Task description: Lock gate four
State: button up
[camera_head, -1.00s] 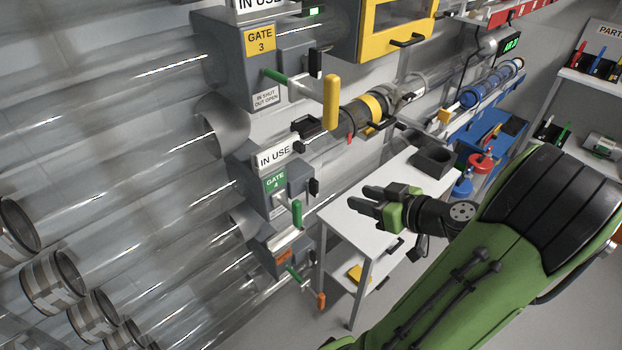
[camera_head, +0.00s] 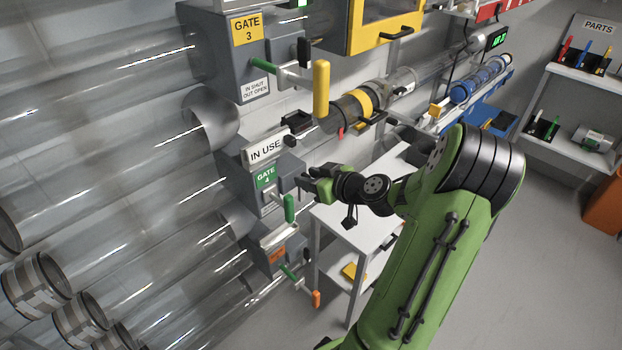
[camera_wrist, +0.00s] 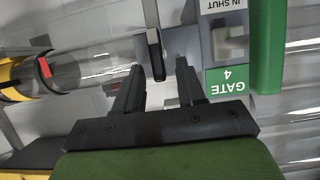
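The gate 4 box (camera_head: 252,178) is grey, with a green "GATE 4" label (camera_head: 265,177); the label shows upside down in the wrist view (camera_wrist: 230,82). Its green handle (camera_head: 289,208) hangs below the label and also shows at the right of the wrist view (camera_wrist: 267,45). My gripper (camera_head: 306,180) is at the right side of this box. In the wrist view its two black fingers are apart (camera_wrist: 158,68). A narrow black tab (camera_wrist: 155,55) beside the box lies just ahead of and between the fingertips; I cannot tell whether they touch it.
An "IN USE" sign (camera_head: 264,150) sits above gate 4. The gate 3 box (camera_head: 230,55) with a yellow handle (camera_head: 321,88) is above, and an orange-labelled box (camera_head: 278,243) is below. A white table (camera_head: 345,225) stands under my arm.

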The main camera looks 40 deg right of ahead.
grip_shut()
